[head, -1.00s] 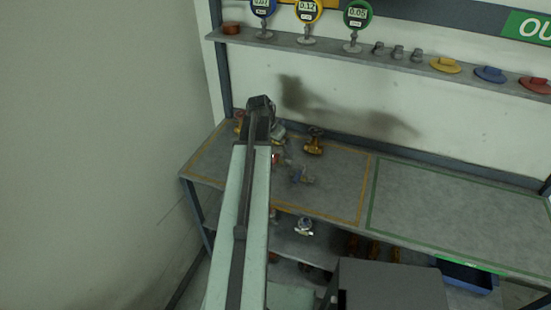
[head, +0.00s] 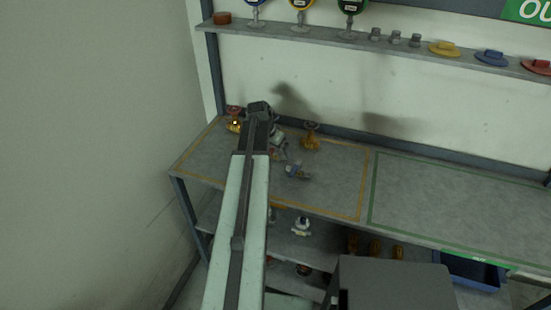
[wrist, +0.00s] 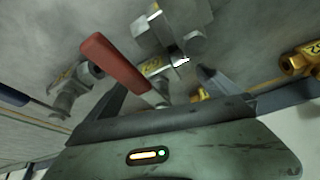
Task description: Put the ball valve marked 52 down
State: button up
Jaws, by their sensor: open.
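A grey ball valve with a red lever (wrist: 115,68) is in the middle of the wrist view, against the grey bench top. Its yellow tag (wrist: 156,66) is too blurred to read surely. My gripper (wrist: 165,90) is open, with a dark finger on either side of the valve's lower part; I cannot tell whether either touches it. In the head view this valve (head: 278,148) shows just right of my arm's end, on the bench inside the yellow outline. My gripper's fingers are hidden behind the arm there.
A blue-handled valve (head: 296,171), a brass valve (head: 310,138) and a red-wheeled brass valve (head: 234,124) stand close by on the bench. The green-outlined area (head: 450,205) at right is clear. A shelf with gauges (head: 350,35) runs above; more valves sit below.

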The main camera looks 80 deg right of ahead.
jog(key=shift+r, duration=0.1)
jog(key=c, duration=1.8)
notch_tip(320, 180, up, 10)
jog(key=p, duration=1)
